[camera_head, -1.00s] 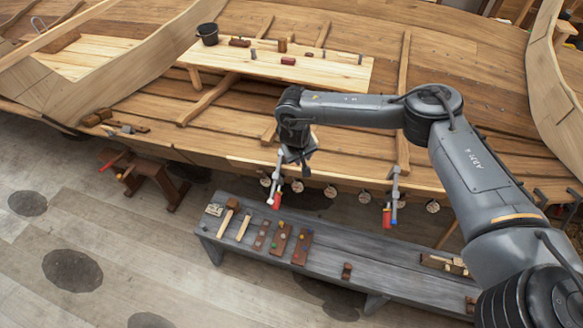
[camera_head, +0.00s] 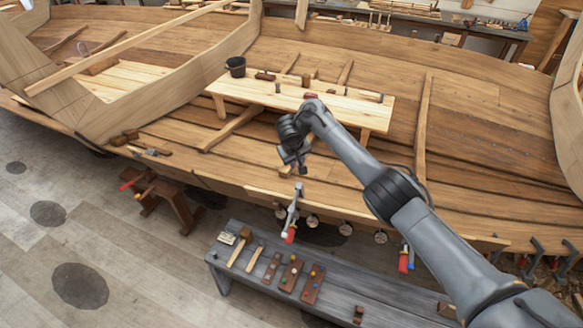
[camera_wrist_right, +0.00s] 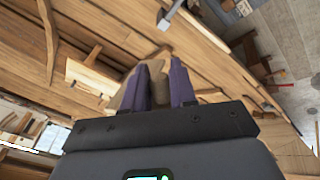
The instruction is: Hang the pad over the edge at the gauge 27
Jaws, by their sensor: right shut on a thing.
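My right gripper (camera_head: 298,166) is over the hull planking, just inboard of the hull edge. In the right wrist view its two dark purple fingers (camera_wrist_right: 164,88) are shut on a tan piece (camera_wrist_right: 124,94), which I take to be the pad. The fingers partly hide it. My left gripper is not in view.
A clamp (camera_head: 292,212) with a red handle grips the hull edge just below my right gripper. Another clamp (camera_head: 406,256) is farther right. A grey bench (camera_head: 335,292) with mallets and small boards stands below. A pale plank table (camera_head: 345,108) stands inside the hull.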

